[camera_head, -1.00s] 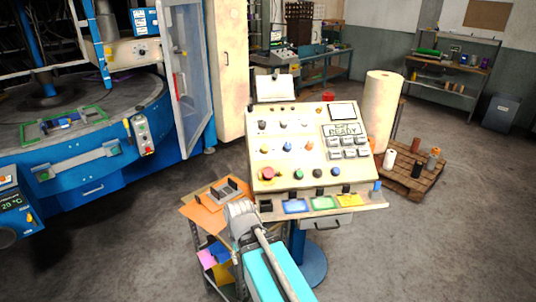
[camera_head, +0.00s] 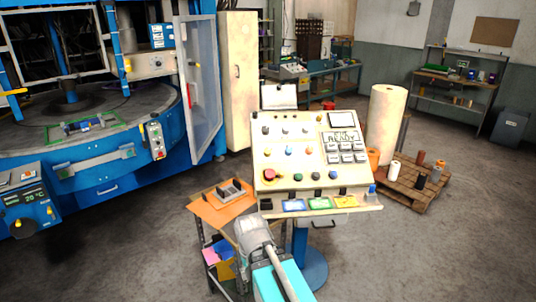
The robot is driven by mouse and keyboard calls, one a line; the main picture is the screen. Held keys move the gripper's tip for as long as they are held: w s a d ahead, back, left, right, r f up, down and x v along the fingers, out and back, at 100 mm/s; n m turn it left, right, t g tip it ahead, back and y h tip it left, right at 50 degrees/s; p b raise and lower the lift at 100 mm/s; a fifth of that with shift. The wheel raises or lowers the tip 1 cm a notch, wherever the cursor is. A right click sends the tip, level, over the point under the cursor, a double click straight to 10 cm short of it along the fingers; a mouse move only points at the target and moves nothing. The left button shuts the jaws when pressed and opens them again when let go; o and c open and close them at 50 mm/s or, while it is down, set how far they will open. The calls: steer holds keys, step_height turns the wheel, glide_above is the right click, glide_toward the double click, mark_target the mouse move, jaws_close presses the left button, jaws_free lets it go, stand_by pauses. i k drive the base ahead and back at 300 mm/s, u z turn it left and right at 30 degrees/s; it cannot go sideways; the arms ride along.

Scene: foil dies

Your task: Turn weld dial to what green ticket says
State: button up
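The sloped cream control console (camera_head: 262,137) stands in the middle, with several knobs and buttons in rows. Small labels are unreadable, so I cannot tell which knob is the weld dial or where any pointer stands. The green ticket (camera_head: 319,204) lies on the console's front ledge, between a blue ticket (camera_head: 293,206) and a yellow ticket (camera_head: 345,202). Its writing is too small to read. My arm reaches up from the bottom edge and its grey joint ends in front of the ledge, below the tickets. No gripper fingers show.
An orange-topped cart (camera_head: 207,212) stands left of the console. A red mushroom button (camera_head: 269,175) is on the panel's lower left. A tall cream roll (camera_head: 387,125) and a pallet (camera_head: 410,199) with spools stand at right. A blue machine (camera_head: 110,182) fills the left. Floor at lower right is clear.

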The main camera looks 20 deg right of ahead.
mark_target(267, 151)
steer(key=z, duration=0.3)
steer(key=i, duration=1.2)
steer(key=u, duration=0.3)
